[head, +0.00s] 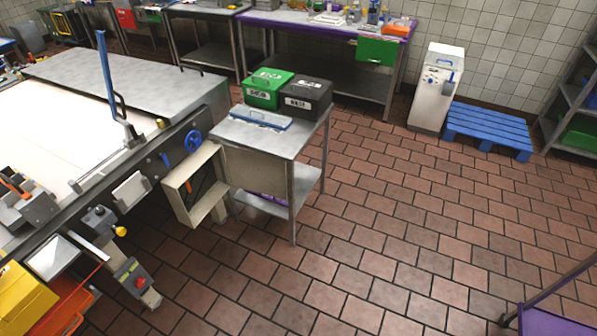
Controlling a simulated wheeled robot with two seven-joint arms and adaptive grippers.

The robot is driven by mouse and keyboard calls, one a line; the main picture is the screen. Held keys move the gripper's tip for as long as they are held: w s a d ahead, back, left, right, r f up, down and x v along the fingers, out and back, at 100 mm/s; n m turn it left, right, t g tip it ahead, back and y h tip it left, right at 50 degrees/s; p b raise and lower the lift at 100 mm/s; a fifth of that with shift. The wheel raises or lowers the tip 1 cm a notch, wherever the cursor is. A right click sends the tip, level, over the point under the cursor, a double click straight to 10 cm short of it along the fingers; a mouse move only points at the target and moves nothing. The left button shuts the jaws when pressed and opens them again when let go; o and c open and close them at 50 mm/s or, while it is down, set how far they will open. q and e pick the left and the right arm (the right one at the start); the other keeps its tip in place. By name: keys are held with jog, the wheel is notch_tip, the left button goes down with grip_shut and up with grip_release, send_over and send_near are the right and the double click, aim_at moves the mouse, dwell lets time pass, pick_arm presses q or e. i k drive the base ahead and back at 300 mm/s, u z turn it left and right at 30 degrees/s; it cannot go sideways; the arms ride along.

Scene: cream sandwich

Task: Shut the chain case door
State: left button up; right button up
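The cream chain case (180,190) sits on the side of the long machine, below a blue handwheel (193,141). Its front is open, showing a dark interior with a small orange part. A flat beige panel, which looks like the chain case door (255,172), stands swung out to the right of the opening, in front of the steel side table. Whether it touches the table cannot be told. Neither of my grippers shows in the head view.
The steel side table (283,140) carries a green box (268,88), a black box (304,95) and a blue-edged clipboard-like item. A machine control box with a red button (140,283) juts out at lower left.

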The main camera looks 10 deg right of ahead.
aim_at(256, 172)
jog(key=z, duration=0.6)
jog(key=i, duration=1.55)
jog(key=u, duration=1.05)
jog(key=i, duration=0.65)
jog(key=u, duration=0.7)
